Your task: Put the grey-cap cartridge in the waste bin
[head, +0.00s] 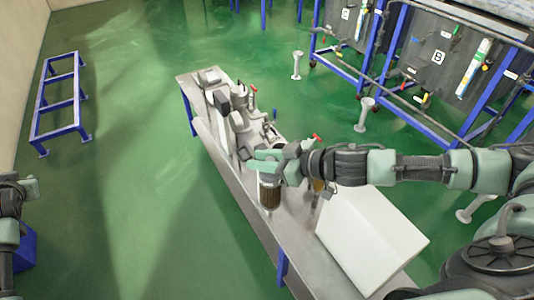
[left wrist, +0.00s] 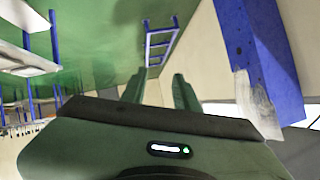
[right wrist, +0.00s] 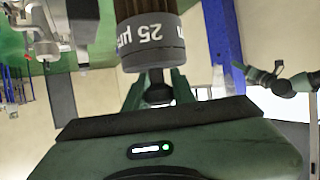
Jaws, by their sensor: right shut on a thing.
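My right gripper (head: 267,168) is shut on the grey-cap cartridge (head: 269,192), a brown ribbed cylinder hanging over the bench. In the right wrist view, the fingers grip the dark knob on its grey cap (right wrist: 152,42), which is marked "25 µm". My left gripper (left wrist: 160,92) is open and empty, with its fingers apart in the left wrist view. Only part of the left arm shows at the left edge of the head view. A blue box-like thing (head: 26,250) stands beside it, partly hidden; I cannot tell whether it is the waste bin.
A long grey bench (head: 216,155) carries metal housings with red-handled valves (head: 315,137) and a large white box (head: 368,240). A low blue frame (head: 60,103) stands on the floor at left. Blue racks with dark panels (head: 440,55) stand at back right. The green floor left of the bench is clear.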

